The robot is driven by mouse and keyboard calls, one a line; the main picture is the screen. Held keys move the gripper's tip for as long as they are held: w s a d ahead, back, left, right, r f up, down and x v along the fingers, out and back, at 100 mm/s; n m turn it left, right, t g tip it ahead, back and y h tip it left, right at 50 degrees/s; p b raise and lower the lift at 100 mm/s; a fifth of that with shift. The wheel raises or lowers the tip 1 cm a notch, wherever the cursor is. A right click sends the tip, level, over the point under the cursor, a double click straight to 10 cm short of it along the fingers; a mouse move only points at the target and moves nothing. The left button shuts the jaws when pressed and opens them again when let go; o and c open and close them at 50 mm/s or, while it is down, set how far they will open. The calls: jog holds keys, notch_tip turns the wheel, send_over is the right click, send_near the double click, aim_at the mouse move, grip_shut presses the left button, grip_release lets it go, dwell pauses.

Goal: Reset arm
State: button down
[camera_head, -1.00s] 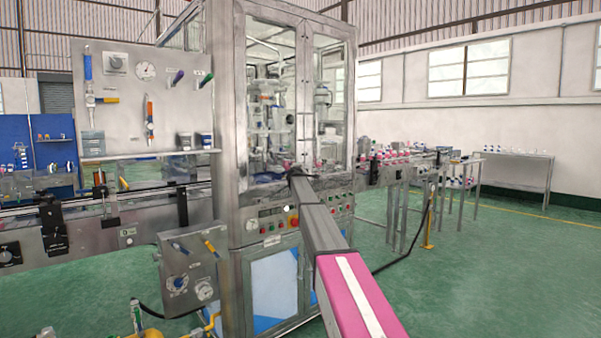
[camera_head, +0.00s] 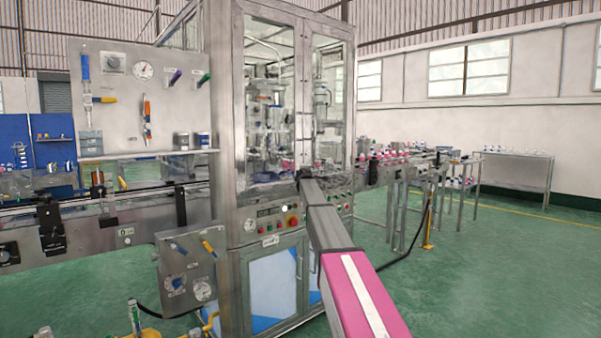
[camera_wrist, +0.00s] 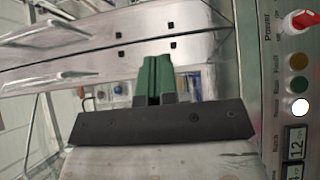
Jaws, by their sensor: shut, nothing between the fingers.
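My gripper (camera_wrist: 156,78) shows in the wrist view as two green fingers pressed together on a dark mount, with nothing between them. In the head view my pink-and-grey arm reaches in from the bottom right toward the front of the crimping machine (camera_head: 228,120). The tip of the arm is in front of the machine, just above its control panel (camera_head: 275,222); the fingers cannot be made out there. The control panel also shows at the right edge of the wrist view, with a red Power knob (camera_wrist: 301,22) and several buttons.
Glass doors (camera_head: 328,100) front the machine's upper half. A conveyor (camera_head: 120,228) runs left and another section with pink-topped cans (camera_head: 395,155) runs right. A gauge box (camera_head: 187,270) juts out at lower left. Green floor at right is largely open.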

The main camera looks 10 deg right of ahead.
jog(key=s+d, duration=0.3)
jog(key=s, duration=0.3)
jog(key=s+a+f+m+g, duration=0.2)
jog(key=s+f+m+g, duration=0.2)
jog(key=s+f, duration=1)
jog(key=s+a+f+m+g, duration=0.1)
jog(key=s+f+m+g, duration=0.4)
jog(key=s+f, duration=1)
jog(key=s+a+f+m+g+y, duration=0.1)
jog(key=s+a+f+m+g, duration=0.1)
jog(key=s+f, duration=0.5)
jog(key=s+a+f+m+g+y, duration=0.2)
jog(key=s+f, duration=0.5)
jog(key=s, duration=0.5)
jog(key=s+a+f+m+g+y, duration=0.1)
jog(key=s+a+f+g+y, duration=0.1)
jog(key=s+a+f+g, duration=0.2)
jog(key=s+f, duration=0.3)
jog(key=s, duration=0.3)
jog(key=shift+a+m, duration=0.3)
jog(key=shift+m, duration=0.1)
